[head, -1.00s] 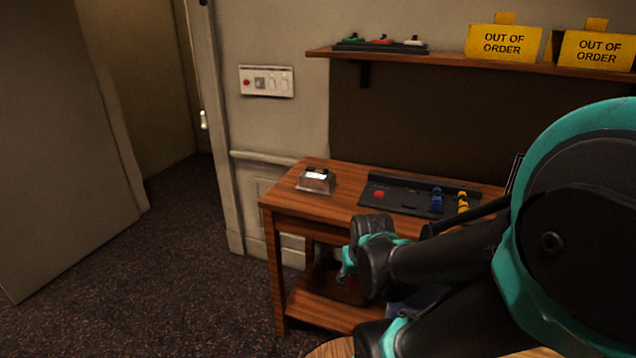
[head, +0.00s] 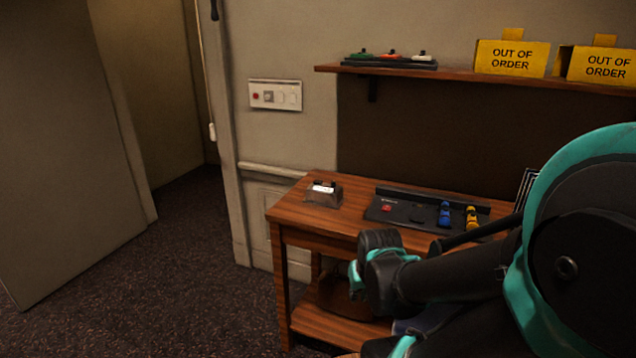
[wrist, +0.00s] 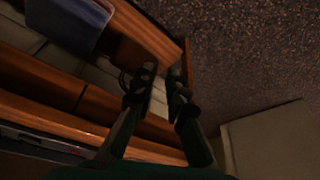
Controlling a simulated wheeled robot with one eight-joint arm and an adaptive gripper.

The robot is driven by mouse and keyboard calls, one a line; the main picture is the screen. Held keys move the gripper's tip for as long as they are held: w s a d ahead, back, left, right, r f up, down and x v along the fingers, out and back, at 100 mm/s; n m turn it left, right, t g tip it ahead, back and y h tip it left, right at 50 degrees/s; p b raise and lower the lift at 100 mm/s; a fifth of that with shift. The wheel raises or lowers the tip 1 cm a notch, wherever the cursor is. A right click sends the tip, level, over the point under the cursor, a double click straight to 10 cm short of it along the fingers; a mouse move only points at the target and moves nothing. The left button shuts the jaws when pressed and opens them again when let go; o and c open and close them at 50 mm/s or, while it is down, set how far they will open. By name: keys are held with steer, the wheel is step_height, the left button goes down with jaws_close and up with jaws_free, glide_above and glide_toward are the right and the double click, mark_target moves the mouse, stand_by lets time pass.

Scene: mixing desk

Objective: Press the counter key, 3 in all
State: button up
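A small clear box with a white display and dark parts on top (head: 323,193), which looks like the counter, stands at the left of the wooden desk (head: 290,212). Its key is too small to make out clearly. My gripper (head: 358,282) is low in front of the desk's front edge, below the desktop and apart from the box. In the wrist view my gripper (wrist: 162,72) has its two fingers apart with nothing between them. The wrist view shows wooden boards and carpet, not the box.
A black panel (head: 402,213) with a red button and blue and yellow parts lies right of the box. A shelf (head: 460,78) above holds coloured switches and yellow out-of-order signs. A wall plate (head: 275,95) is at left. Carpet (head: 190,280) is free left of the desk.

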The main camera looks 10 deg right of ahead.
jaws_close()
stand_by(0.9)
